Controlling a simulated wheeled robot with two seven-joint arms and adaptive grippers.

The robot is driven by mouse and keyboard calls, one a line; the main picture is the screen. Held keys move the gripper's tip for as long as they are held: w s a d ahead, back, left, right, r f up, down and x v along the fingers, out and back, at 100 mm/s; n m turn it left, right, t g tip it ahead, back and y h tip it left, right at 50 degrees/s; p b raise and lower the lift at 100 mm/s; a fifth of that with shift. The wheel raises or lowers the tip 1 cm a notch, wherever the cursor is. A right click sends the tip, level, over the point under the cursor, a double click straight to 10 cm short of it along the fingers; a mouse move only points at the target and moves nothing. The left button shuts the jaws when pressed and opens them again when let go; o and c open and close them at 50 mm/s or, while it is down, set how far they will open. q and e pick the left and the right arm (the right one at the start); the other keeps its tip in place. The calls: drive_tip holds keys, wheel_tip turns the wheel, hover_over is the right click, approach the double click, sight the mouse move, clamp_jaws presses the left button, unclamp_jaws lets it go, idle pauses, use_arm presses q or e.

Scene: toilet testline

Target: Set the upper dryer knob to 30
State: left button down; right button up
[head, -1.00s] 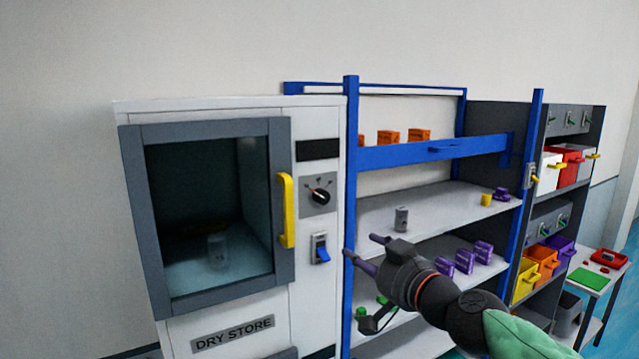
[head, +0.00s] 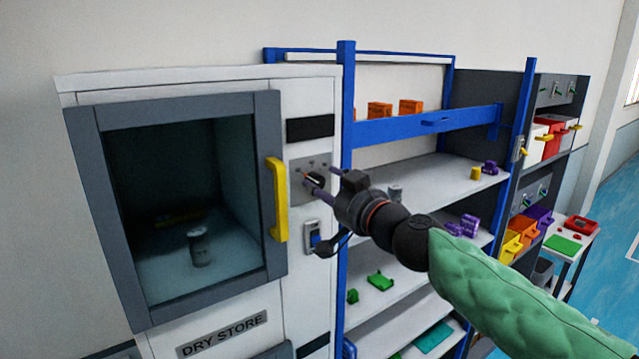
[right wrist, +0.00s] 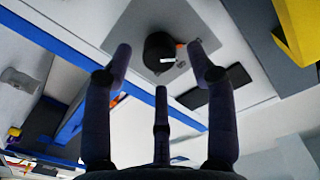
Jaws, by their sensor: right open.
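The dryer knob (head: 314,180) is a round black dial with a light pointer mark and an orange mark. It sits on a grey plate on the white front of the dry store cabinet (head: 170,84), beside the yellow door handle. My right gripper (head: 318,175) is open with its fingers pointing at the knob and partly covering it. In the right wrist view the knob (right wrist: 160,52) lies between the spread fingertips, with gaps on both sides. The scale numbers are too small to read. My left gripper is not in view.
The yellow handle (head: 277,200) stands out left of the knob. A blue switch (head: 314,238) is below it and a dark display (head: 310,129) above. A blue rack post (head: 346,110) and shelves with small boxes stand close on the right.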

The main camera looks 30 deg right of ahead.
drive_tip(key=shift+w+a+r, duration=0.1)
drive_tip(key=shift+w, duration=1.15)
drive_tip(key=shift+s, duration=0.1)
drive_tip(key=shift+s, duration=0.1)
drive_tip(key=c, duration=1.1)
drive_tip(key=shift+r, duration=0.1)
